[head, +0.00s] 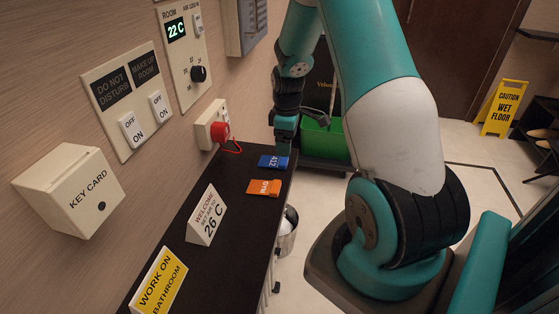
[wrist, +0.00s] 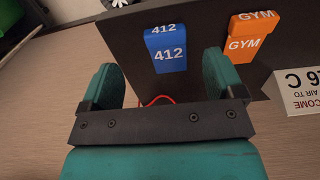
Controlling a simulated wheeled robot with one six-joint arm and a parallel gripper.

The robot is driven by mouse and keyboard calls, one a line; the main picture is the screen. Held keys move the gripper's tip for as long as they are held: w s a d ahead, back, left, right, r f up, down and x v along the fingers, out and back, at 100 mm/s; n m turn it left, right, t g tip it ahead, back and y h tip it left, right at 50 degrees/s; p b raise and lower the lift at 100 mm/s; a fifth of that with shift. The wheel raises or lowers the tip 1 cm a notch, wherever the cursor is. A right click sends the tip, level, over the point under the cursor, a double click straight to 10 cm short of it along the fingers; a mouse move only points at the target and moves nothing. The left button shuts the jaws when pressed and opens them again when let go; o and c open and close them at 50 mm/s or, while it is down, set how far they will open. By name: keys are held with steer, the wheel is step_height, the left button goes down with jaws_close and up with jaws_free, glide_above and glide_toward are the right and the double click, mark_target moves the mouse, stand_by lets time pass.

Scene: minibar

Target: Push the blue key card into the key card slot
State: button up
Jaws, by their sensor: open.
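The blue key card (head: 273,162), marked 412, lies at the far end of the dark counter. In the wrist view the blue card (wrist: 168,52) shows ahead of my gripper (wrist: 165,75), between its two spread fingers and beyond their tips. My gripper (head: 285,140) is open and empty, just above the counter's far end and close to the blue card. The key card slot is a cream box (head: 70,191) labelled KEY CARD on the wall at the left. Its opening cannot be made out.
An orange GYM card (head: 264,187) lies nearer than the blue one. A 26 C sign (head: 207,216) and a yellow bathroom sign (head: 158,284) stand on the counter (head: 228,262). A red tag hangs on a wall socket (head: 219,131). Wall switches (head: 131,100) sit above the slot box.

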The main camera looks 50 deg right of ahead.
mark_target(286, 160)
steer(key=f, duration=0.4)
steer(key=f+p, duration=0.1)
steer(key=f, duration=0.1)
steer(key=shift+s+a+f, duration=0.1)
steer(key=shift+a+f, duration=0.15)
steer(key=shift+f, duration=0.05)
steer(key=shift+c, duration=0.2)
steer(key=c, duration=0.9)
